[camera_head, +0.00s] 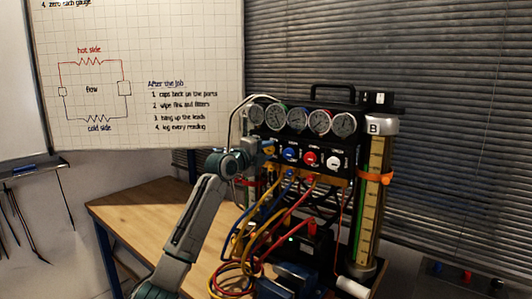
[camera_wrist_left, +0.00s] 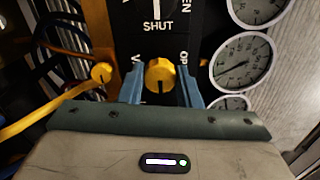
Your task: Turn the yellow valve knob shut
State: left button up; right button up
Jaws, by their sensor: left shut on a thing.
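The yellow valve knob (camera_wrist_left: 160,74) sits between the two blue fingers of my left gripper (camera_wrist_left: 161,90) in the left wrist view. The fingers are shut on its sides. A dark line marks the knob's near side. The word SHUT is printed on the black panel (camera_wrist_left: 180,14) above it, and part of OPEN shows at its right. In the head view the yellow knob (camera_head: 269,148) shows at the left end of the knob row, partly hidden by my left gripper (camera_head: 262,154). My right gripper is out of view.
Blue (camera_head: 290,155), red (camera_head: 311,158) and white (camera_head: 334,162) knobs stand to the right. Several gauges (camera_head: 297,119) sit above. Coloured hoses (camera_head: 262,225) hang below. A tall cylinder (camera_head: 372,200) stands at right. The wooden table (camera_head: 150,220) is clear at left.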

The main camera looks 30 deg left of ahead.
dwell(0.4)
pick_arm(q)
jog(key=o, duration=1)
jog(key=shift+c, duration=0.2)
jog(key=shift+s+a+f+m, duration=0.1)
jog(key=shift+s+m, duration=0.2)
jog(key=shift+s, duration=0.1)
jog(key=s+b, duration=0.3)
jog(key=s, duration=0.7)
jog(key=shift+a+b, duration=0.35)
jog(key=shift+b, duration=0.05)
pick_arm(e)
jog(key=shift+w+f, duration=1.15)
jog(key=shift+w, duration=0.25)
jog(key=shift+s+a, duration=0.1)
